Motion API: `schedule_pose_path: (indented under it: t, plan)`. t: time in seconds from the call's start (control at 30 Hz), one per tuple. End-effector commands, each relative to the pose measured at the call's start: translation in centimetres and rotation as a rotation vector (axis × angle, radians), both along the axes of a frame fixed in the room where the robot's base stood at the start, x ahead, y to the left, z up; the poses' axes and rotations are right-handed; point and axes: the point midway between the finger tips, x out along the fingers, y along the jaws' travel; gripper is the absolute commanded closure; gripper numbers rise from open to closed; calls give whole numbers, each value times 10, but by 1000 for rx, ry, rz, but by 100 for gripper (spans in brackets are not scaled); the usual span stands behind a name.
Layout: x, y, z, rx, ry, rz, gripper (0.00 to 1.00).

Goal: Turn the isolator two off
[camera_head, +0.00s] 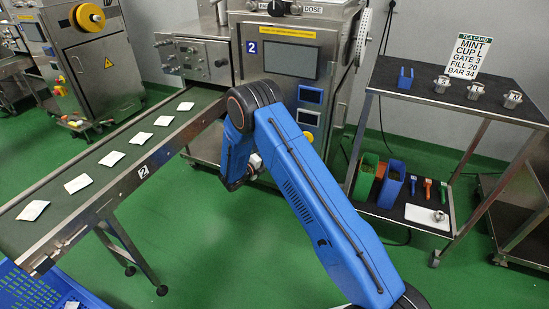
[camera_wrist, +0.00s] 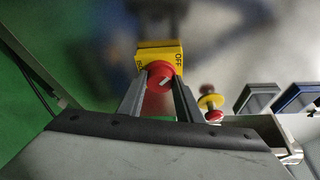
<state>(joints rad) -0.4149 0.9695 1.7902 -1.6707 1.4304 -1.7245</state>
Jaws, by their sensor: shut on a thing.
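The isolator shows in the wrist view as a yellow box (camera_wrist: 160,54) with a red rotary knob (camera_wrist: 160,76). "OFF" is printed on the box's right side and partly hidden lettering on its left. A pale line on the knob slants. My gripper (camera_wrist: 158,88) is shut on the red knob, one finger on each side. In the head view the machine marked 2 (camera_head: 276,92) stands behind my blue arm, which hides most of my gripper and the isolator.
Beside the knob are a red mushroom button (camera_wrist: 213,116) with a yellow collar and two dark panels (camera_wrist: 258,97). A conveyor (camera_head: 98,172) with several white packets runs along the left. A shelf cart (camera_head: 385,80) stands at the right. Green floor is open in front.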

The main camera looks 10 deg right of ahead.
Motion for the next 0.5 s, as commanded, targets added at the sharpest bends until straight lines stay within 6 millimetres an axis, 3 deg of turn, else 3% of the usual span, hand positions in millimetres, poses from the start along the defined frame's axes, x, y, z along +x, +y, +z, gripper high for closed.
schedule_pose_path:
  t: [0.03, 0.1, 0.5]
  plan:
    - [0, 1, 0, 1, 1, 3, 61]
    - [0, 1, 0, 0, 0, 3, 50]
    - [-3, 7, 1, 0, 0, 3, 50]
